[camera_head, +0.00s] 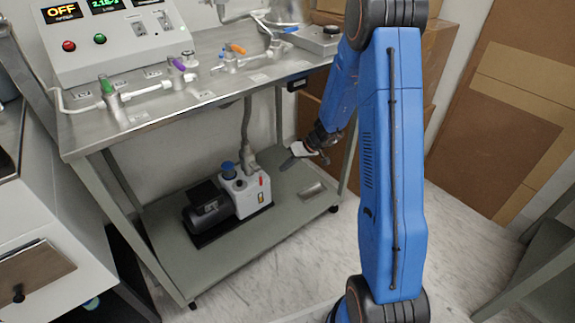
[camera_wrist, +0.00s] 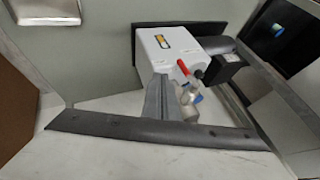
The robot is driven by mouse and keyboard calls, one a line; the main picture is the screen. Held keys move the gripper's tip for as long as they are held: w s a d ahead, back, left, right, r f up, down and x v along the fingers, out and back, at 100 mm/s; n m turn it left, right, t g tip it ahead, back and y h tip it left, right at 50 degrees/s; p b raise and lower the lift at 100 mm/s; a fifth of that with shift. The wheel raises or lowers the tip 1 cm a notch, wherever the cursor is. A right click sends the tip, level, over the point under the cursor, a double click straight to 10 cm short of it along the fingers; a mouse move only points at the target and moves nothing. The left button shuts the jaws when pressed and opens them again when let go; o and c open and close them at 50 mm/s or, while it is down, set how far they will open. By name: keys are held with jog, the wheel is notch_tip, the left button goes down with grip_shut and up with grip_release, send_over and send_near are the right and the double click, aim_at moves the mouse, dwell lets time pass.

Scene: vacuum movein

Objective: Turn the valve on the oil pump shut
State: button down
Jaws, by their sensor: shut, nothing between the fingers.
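The oil pump (camera_head: 240,190) sits on the lower shelf of the metal bench, with a white body, a black motor and a blue cap (camera_head: 228,167) on top. A small red handle (camera_head: 262,181) shows on its right side; it shows larger in the wrist view (camera_wrist: 183,67), near metal fittings (camera_wrist: 188,100). I cannot tell how far the valve is turned. My gripper (camera_head: 288,164) is shut and empty, just right of the pump and above the shelf. In the wrist view its grey fingers (camera_wrist: 158,82) appear close to the pump body, partly covering it; contact cannot be told.
A grey hose (camera_head: 246,122) rises from the pump toward the bench top (camera_head: 130,120). Green, purple and orange valves and an OFF control box (camera_head: 118,45) stand on top. A small metal plate (camera_head: 311,190) lies on the shelf's right part. Cardboard boxes (camera_head: 440,60) stand behind my arm.

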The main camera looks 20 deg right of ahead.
aim_at(260, 178)
jog(key=w+a+f, duration=0.1)
jog(key=a+f, duration=0.3)
jog(key=a, duration=0.3)
jog(key=shift+w+f, duration=0.2)
jog(key=shift+f, duration=0.2)
